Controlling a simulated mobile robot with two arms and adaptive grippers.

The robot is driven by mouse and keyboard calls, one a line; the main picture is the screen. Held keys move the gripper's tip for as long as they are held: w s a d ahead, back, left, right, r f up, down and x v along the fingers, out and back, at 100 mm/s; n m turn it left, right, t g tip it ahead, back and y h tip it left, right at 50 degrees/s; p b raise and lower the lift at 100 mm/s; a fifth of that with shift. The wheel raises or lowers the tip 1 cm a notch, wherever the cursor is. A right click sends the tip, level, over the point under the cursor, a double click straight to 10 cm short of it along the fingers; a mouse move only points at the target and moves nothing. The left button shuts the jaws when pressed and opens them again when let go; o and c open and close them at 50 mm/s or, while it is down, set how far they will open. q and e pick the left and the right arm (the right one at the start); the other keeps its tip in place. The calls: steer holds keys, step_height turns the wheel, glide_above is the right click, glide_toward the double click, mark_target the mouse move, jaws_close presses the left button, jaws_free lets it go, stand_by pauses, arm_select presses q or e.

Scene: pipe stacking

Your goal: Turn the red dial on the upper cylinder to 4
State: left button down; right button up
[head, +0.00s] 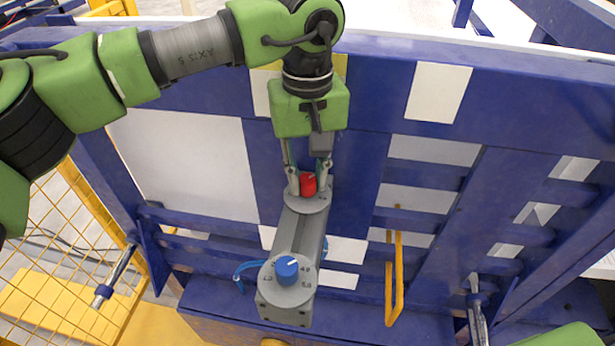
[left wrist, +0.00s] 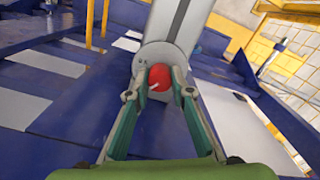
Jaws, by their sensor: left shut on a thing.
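The red dial (head: 308,184) sits on a round grey flange at the upper end of a grey cylinder (head: 298,232). It also shows in the left wrist view (left wrist: 159,76), with a pale pointer line on its face. My left gripper (head: 309,186) comes down from above with its two fingers on either side of the red dial, shut on it. In the left wrist view the fingertips (left wrist: 160,88) flank the dial. Numbers around the dial cannot be read. A blue dial (head: 287,268) with a white pointer sits on the lower flange. My right gripper is not in view.
A blue frame with white panels (head: 438,92) stands behind the cylinder. A yellow bent bar (head: 392,280) is right of it, and a blue hose (head: 245,270) is at its lower left. A yellow mesh fence (head: 65,235) stands at left.

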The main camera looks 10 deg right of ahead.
mark_target(308, 178)
arm_select(q)
steer(key=shift+m, duration=0.6)
steer(key=shift+r, duration=0.1)
steer(key=c, duration=1.8)
jaws_free()
step_height(308, 178, up, 12)
steer(key=shift+f, duration=0.1)
